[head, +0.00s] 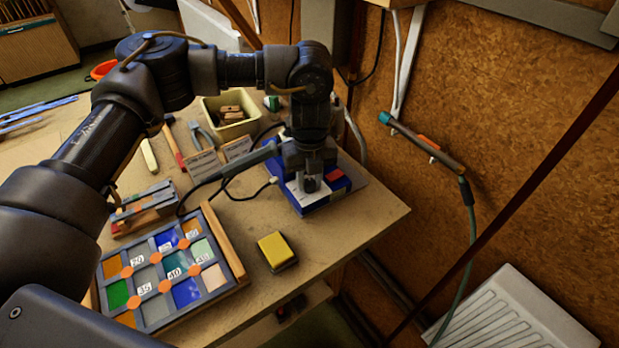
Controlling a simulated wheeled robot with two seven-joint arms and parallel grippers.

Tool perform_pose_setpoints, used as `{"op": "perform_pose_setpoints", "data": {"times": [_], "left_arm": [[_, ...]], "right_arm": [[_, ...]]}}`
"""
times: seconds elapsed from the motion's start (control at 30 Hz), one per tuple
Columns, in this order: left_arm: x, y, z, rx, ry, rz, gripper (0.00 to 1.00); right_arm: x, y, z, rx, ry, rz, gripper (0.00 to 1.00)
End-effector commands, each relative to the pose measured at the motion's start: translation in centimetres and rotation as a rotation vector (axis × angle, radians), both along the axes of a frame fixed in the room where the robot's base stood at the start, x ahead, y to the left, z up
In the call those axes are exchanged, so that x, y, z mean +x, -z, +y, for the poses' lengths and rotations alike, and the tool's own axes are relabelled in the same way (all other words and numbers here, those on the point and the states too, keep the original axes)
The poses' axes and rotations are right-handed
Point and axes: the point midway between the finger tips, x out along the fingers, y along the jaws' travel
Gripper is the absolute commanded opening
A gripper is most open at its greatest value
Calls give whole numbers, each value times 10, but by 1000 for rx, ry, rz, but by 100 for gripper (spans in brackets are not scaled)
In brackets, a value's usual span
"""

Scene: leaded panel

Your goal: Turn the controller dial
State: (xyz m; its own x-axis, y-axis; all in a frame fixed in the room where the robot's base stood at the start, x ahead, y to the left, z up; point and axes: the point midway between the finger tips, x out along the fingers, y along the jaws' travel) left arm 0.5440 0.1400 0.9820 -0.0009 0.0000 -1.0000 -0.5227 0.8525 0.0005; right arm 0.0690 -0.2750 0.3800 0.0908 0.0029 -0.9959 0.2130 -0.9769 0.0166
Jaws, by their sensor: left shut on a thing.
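The controller (343,190) is a blue box with a pale front panel and a red patch, near the right end of the workbench. My left gripper (309,183) reaches down over it from above, its jaws shut on the dark dial (311,184) on the panel. The fingers hide part of the dial, so its angle cannot be read. My right gripper is not in view.
The leaded panel (153,259) with coloured panes and number labels lies front left. A yellow sponge (276,250) sits in front of the controller. A yellow tub (229,116), pliers (204,136) and cables lie behind.

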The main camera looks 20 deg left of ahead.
Motion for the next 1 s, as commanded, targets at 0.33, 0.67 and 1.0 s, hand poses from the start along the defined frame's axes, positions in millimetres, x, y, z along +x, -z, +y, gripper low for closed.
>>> {"op": "perform_pose_setpoints", "data": {"times": [0.33,0.67,1.0], "left_arm": [[1,-1,0,0,37,-1,5],[1,-1,0,0,36,-1,40],[0,-1,0,0,35,-1,49]], "right_arm": [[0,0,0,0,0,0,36],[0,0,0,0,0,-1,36],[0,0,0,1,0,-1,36]]}}
